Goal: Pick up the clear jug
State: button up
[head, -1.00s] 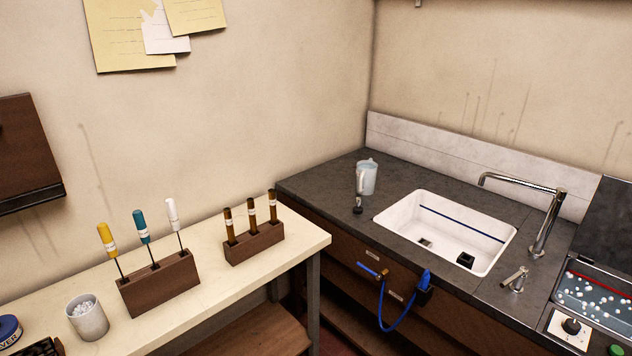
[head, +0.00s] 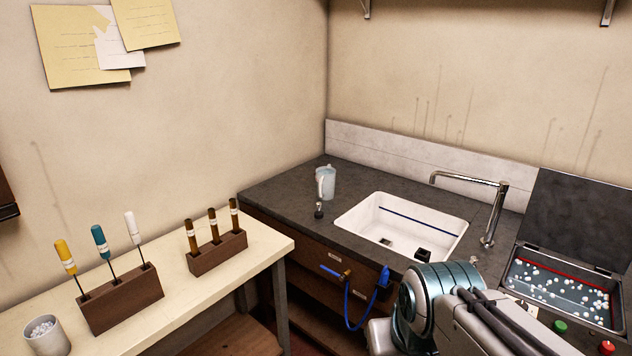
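The clear jug (head: 327,183) stands upright on the dark counter (head: 280,187), left of the sink, near the back corner. It looks pale and translucent, with its handle on the left side. My arm shows at the lower right, in front of the counter. My gripper is not visible in this view, so its fingers and anything in them cannot be seen.
A white sink (head: 353,221) with a chrome tap (head: 497,215) lies right of the jug. An open-lidded tank of white beads (head: 562,285) is at far right. A cream bench (head: 175,300) with two wooden tool racks stands at left. A blue hose (head: 350,300) hangs on the cabinet front.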

aim_at(325, 184)
jog(key=i, duration=0.8)
jog(key=z, duration=1.35)
jog(key=k, duration=0.55)
jog(key=u, duration=1.6)
jog(key=i, duration=0.7)
jog(key=u, duration=0.2)
